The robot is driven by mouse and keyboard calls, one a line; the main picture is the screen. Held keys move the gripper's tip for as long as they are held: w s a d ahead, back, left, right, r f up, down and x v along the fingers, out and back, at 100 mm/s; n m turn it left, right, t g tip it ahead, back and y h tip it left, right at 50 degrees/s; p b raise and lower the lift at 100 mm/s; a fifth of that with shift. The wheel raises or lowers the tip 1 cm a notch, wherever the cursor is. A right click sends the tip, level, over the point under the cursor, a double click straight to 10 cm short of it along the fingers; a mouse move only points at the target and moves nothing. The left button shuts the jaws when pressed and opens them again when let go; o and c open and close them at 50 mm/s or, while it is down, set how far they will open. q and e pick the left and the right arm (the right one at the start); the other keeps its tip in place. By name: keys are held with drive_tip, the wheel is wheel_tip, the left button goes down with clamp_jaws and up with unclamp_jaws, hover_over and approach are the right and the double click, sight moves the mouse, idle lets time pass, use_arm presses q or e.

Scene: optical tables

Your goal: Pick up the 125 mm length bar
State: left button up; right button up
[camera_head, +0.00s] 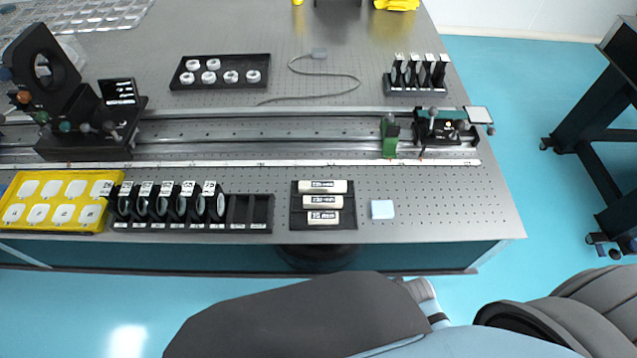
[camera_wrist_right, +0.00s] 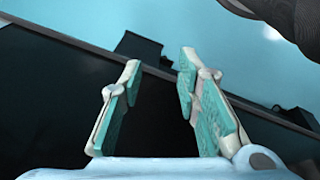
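A black tray (camera_head: 294,212) near the table's front edge holds three white bars in the head view. The top bar (camera_head: 323,186) is the longest, the middle bar (camera_head: 323,202) is shorter, and the bottom bar (camera_head: 323,218) is the shortest. Their printed labels are too small to read surely. My right gripper (camera_wrist_right: 160,62) shows in the right wrist view with its two teal-padded fingers apart and nothing between them. No bar shows in that view. Neither gripper shows in the head view, and my left gripper is in neither view.
A pale blue block (camera_head: 382,209) lies just right of the tray. A black rack of lenses (camera_head: 255,212) and a yellow tray (camera_head: 60,228) stand to its left. A long rail (camera_head: 270,131) with mounts runs behind. The table's front right corner is clear.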

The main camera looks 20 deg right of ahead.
sight(332, 184)
drive_tip(key=w+a+r+n+p, duration=0.1)
drive_tip(key=w+r, duration=0.2)
drive_tip(key=r, duration=0.5)
drive_tip(key=w+r, duration=0.3)
drive_tip(key=r, duration=0.5)
drive_tip(key=w+a+r+n, duration=0.1)
drive_tip(key=w+n, duration=0.1)
drive_tip(key=w, duration=0.2)
drive_tip(key=w+a+r+n, duration=0.1)
drive_tip(key=w+r+n, duration=0.1)
drive_tip(key=w, duration=0.3)
drive_tip(key=w+a+r+n, duration=0.1)
drive_tip(key=w+r+n, duration=0.1)
drive_tip(key=w, duration=0.2)
drive_tip(key=shift+w+r+g, duration=0.15)
drive_tip(key=shift+g, duration=0.15)
drive_tip(key=w+a+r+n+g, duration=0.2)
drive_tip(key=w+a+r+n, duration=0.3)
drive_tip(key=w+r, duration=0.45)
drive_tip(key=shift+n+y, duration=0.4)
drive_tip(key=shift+n, duration=0.4)
drive_tip(key=f+b, duration=0.1)
drive_tip(key=f, duration=0.3)
drive_tip(key=f+b, duration=0.1)
drive_tip(key=f, duration=0.3)
drive_tip(key=f+b, duration=0.1)
drive_tip(key=f, duration=0.4)
drive_tip(key=shift+s+a, duration=0.1)
drive_tip(key=shift+a, duration=0.15)
drive_tip(key=shift+c, duration=0.6)
